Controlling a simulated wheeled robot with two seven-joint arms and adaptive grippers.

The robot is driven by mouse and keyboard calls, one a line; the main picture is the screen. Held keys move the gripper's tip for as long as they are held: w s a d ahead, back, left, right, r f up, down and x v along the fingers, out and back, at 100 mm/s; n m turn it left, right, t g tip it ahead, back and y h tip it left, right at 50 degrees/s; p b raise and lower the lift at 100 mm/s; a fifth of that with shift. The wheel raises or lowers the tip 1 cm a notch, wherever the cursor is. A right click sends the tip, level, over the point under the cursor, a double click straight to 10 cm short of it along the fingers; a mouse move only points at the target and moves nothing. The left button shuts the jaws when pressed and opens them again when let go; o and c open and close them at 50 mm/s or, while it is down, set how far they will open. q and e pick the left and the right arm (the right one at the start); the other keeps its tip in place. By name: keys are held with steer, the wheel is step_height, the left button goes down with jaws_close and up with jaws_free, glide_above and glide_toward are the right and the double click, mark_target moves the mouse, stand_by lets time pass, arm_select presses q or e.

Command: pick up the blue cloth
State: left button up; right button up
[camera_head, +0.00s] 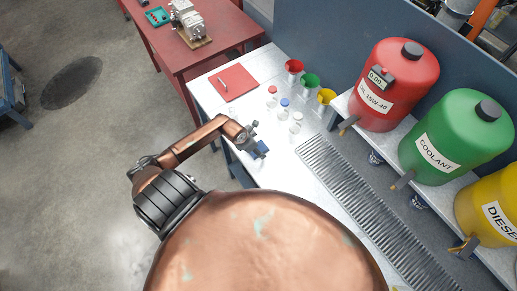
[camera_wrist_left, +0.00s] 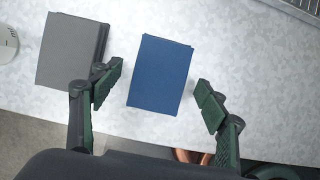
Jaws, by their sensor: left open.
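The blue cloth (camera_wrist_left: 159,75) lies flat on the white table, a folded rectangle, in the left wrist view. In the head view a small blue patch of it (camera_head: 262,146) shows by my left gripper at the table's left edge. My left gripper (camera_wrist_left: 158,88) is open, with one finger on each side of the blue cloth and nothing held. I cannot tell how high it is above the table. In the head view my left gripper (camera_head: 250,141) is small and partly covers the cloth. My right gripper is out of view.
A grey cloth (camera_wrist_left: 70,50) lies left of the blue one, close to a finger. Small bottles (camera_head: 284,105), coloured funnels (camera_head: 309,81) and a red clipboard (camera_head: 236,83) are farther along the table (camera_head: 212,102). A metal grate (camera_head: 352,192) and large tanks (camera_head: 399,80) are to the right.

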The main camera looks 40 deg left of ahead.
mark_target(259, 147)
arm_select(q)
steer(key=shift+c, duration=0.7)
steer(key=c, duration=1.1)
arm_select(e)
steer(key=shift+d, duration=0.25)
arm_select(q)
steer(key=shift+r, duration=0.1)
